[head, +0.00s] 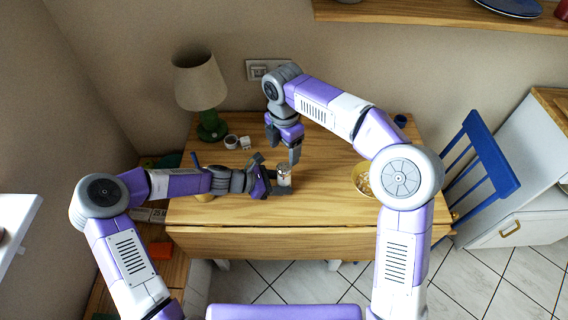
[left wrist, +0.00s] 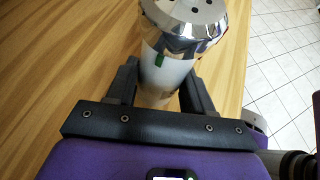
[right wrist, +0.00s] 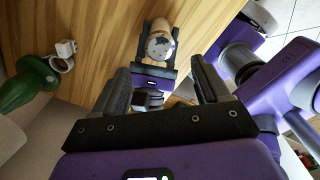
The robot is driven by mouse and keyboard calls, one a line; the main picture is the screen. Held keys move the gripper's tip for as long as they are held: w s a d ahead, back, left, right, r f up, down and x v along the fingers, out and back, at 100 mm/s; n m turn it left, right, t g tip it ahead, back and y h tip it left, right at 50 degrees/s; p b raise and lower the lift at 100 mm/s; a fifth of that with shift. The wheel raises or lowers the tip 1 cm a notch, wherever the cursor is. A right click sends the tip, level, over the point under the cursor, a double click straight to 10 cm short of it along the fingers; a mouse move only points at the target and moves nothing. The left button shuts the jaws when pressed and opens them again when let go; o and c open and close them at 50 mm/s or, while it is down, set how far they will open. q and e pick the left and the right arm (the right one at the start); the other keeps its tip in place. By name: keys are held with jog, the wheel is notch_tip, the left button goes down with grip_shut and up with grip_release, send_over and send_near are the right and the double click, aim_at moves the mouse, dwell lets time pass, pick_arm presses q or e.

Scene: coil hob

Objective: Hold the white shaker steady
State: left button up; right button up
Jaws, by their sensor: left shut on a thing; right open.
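The white shaker (head: 284,180) stands upright on the wooden table, near its front edge. In the left wrist view its white body (left wrist: 166,78) has a shiny silver cap with holes and a small green mark. My left gripper (head: 276,188) is shut around the body, one finger on each side, below the cap. My right gripper (head: 295,157) is open and empty just above and behind the shaker, pointing down. The right wrist view shows the shaker's cap (right wrist: 160,46) from above, ahead of the open fingers.
A lamp with a green base (head: 208,128) stands at the table's back left, with a white ring-shaped item (head: 231,141) beside it. A yellow-rimmed bowl (head: 357,187) sits to the right. A blue chair (head: 490,150) is beyond the right edge. Bare wood lies between shaker and bowl.

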aim_at(284, 167)
notch_tip(284, 167, down, 8)
jog(key=shift+r, duration=0.25)
jog(key=c, duration=1.1)
